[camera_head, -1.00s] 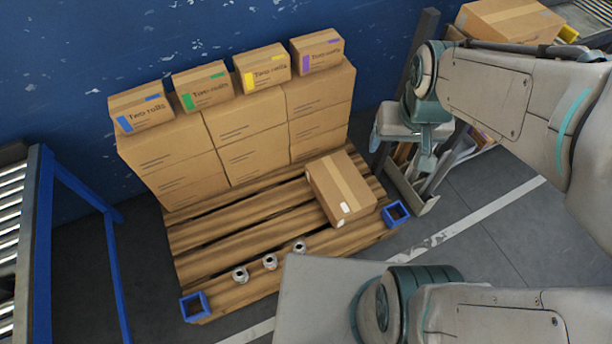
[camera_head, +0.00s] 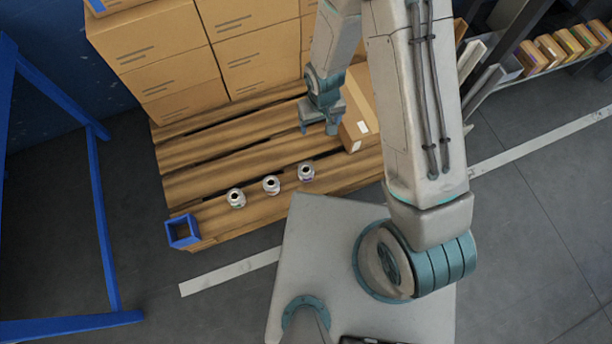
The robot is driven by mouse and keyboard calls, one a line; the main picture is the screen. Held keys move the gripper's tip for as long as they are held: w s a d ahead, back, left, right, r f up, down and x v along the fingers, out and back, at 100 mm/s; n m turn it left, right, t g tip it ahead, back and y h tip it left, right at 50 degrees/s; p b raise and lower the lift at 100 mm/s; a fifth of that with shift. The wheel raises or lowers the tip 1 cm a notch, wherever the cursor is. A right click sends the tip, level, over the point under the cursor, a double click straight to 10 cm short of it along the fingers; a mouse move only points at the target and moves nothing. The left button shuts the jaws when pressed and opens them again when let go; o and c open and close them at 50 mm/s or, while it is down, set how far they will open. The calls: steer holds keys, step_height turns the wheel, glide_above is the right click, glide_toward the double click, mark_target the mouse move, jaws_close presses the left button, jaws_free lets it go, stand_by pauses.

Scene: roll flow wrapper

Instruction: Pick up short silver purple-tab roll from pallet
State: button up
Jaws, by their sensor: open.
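Three short silver rolls stand upright in a row on the front edge of the wooden pallet (camera_head: 190,215). The right roll (camera_head: 306,173) shows a purplish tint low on its side. The middle roll (camera_head: 271,186) seems to have a pinkish or purple tint too, and the left roll (camera_head: 236,198) looks greenish; the tabs are too small to read surely. My gripper (camera_head: 318,129) is open and empty, pointing down above the pallet, behind and slightly right of the right roll and apart from it.
A cardboard box (camera_head: 358,118) lies on the pallet just right of my gripper, partly hidden by my arm. Stacked boxes (camera_head: 165,50) fill the pallet's back. A blue frame (camera_head: 103,225) stands left. Small boxes (camera_head: 550,47) sit on a shelf at right.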

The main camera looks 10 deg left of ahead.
steer(key=n+b, duration=0.1)
steer(key=b, duration=0.3)
glide_above(306, 169)
steer(key=s, duration=0.2)
step_height(306, 169, down, 13)
steer(key=shift+g, duration=0.3)
steer(key=f, duration=0.2)
steer(key=f+b, duration=0.1)
steer(key=f, duration=0.2)
steer(key=d+f+b, duration=0.1)
steer(key=f, duration=0.1)
steer(key=shift+w+f, duration=0.2)
steer(key=shift+f, duration=0.1)
steer(key=shift+w+a+f+b, duration=0.15)
steer(key=shift+f+b, duration=0.4)
steer(key=shift+f, duration=0.5)
steer(key=shift+a+f+b, duration=0.15)
steer(key=shift+f+b, duration=0.4)
steer(key=shift+f, duration=0.45)
steer(key=shift+w+a+f+b, duration=0.15)
steer(key=shift+f+b, duration=0.4)
steer(key=shift+f, duration=0.5)
steer(key=shift+s, duration=0.1)
steer(key=c, duration=1.1)
